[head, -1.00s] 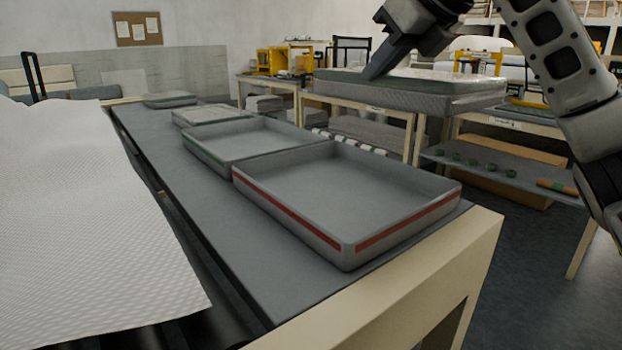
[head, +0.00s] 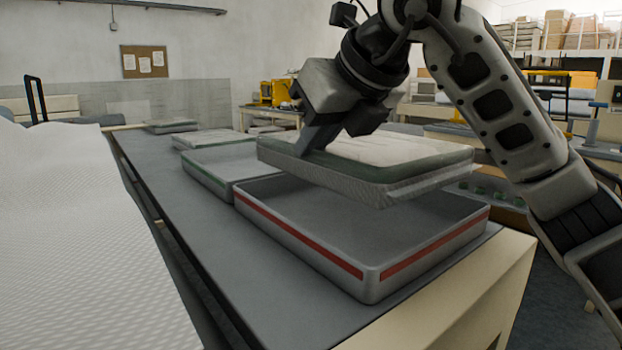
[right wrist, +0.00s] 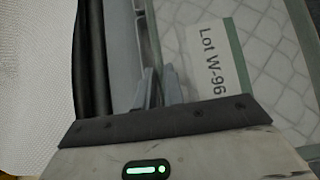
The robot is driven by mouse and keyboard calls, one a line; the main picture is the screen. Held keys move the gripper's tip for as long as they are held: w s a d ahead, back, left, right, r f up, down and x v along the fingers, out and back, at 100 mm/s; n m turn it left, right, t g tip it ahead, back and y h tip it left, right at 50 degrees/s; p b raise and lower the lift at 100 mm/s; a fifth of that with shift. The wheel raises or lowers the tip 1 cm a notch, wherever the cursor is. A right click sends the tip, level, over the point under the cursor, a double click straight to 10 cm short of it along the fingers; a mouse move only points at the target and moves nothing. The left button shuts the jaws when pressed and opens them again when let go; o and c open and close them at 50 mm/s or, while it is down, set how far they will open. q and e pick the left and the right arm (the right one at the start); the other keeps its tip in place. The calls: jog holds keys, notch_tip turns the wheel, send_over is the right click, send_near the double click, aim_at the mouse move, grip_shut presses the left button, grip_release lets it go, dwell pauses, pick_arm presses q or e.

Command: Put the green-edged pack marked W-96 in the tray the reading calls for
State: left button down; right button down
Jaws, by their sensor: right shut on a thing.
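The green-edged pack (head: 370,155) is a flat, quilted pale slab with a green band. In the right wrist view its label reads "Lot W-96" (right wrist: 212,62). My right gripper (head: 312,140) is shut on the pack's near left edge and holds it nearly level above the red-striped tray (head: 310,245). The pack hides part of this tray's far side; the visible floor of the tray is bare. Behind it stands a green-striped tray (head: 205,178), partly covered by the pack in this view. My left gripper is not in view.
Farther along the grey bench (head: 190,240) lie another pack or filled tray (head: 212,138) and a flat item (head: 170,125). White quilted sheeting (head: 70,220) fills the left side. A cork board (head: 144,61) hangs on the back wall.

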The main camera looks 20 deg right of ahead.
aim_at(311, 179)
jog(key=f, duration=0.2)
jog(key=f+b, duration=0.1)
jog(key=f, duration=0.1)
jog(key=shift+s+a, duration=0.15)
jog(key=shift+a, duration=0.25)
jog(key=shift+f, duration=0.1)
jog(key=shift+f+b, duration=0.2)
jog(key=shift+b, duration=0.1)
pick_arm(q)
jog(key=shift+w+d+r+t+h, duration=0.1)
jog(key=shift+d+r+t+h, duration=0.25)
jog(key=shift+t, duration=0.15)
pick_arm(e)
jog(key=shift+f, duration=0.25)
jog(key=shift+f+b, duration=0.1)
jog(key=shift+b, duration=0.25)
jog(key=c, duration=1.5)
grip_release()
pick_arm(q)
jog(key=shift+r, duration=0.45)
